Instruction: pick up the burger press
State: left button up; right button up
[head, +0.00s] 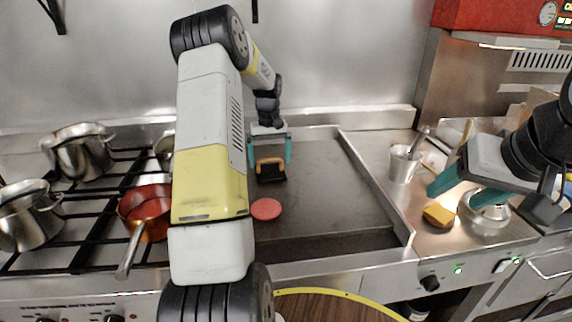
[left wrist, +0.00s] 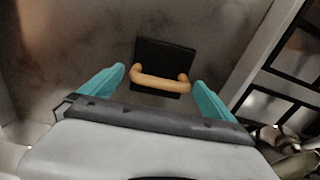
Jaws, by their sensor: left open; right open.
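The burger press (head: 271,176) is a dark square plate with an orange-tan arched handle. It sits on the flat griddle (head: 330,185), near its left part. My left gripper (head: 270,160) is open above the press, with a teal finger on each side of the handle. In the left wrist view the press (left wrist: 165,62) lies just ahead of the open fingers, its handle (left wrist: 160,80) crossing between them; nothing is held. My right gripper (head: 459,192) is open over the right counter, near a yellow sponge (head: 439,215) and a shiny metal bowl (head: 484,226).
A pink round patty (head: 266,209) lies on the griddle in front of the press. A gas stove with a copper pan (head: 146,208) and steel pots (head: 80,155) is on the left. A metal cup with utensils (head: 404,164) stands right of the griddle. The griddle's right side is clear.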

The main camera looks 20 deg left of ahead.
aim_at(270, 171)
pick_arm(q)
notch_tip(270, 171, down, 4)
jog(key=shift+r, duration=0.35)
jog(key=c, duration=1.8)
jog(key=shift+r, duration=0.1)
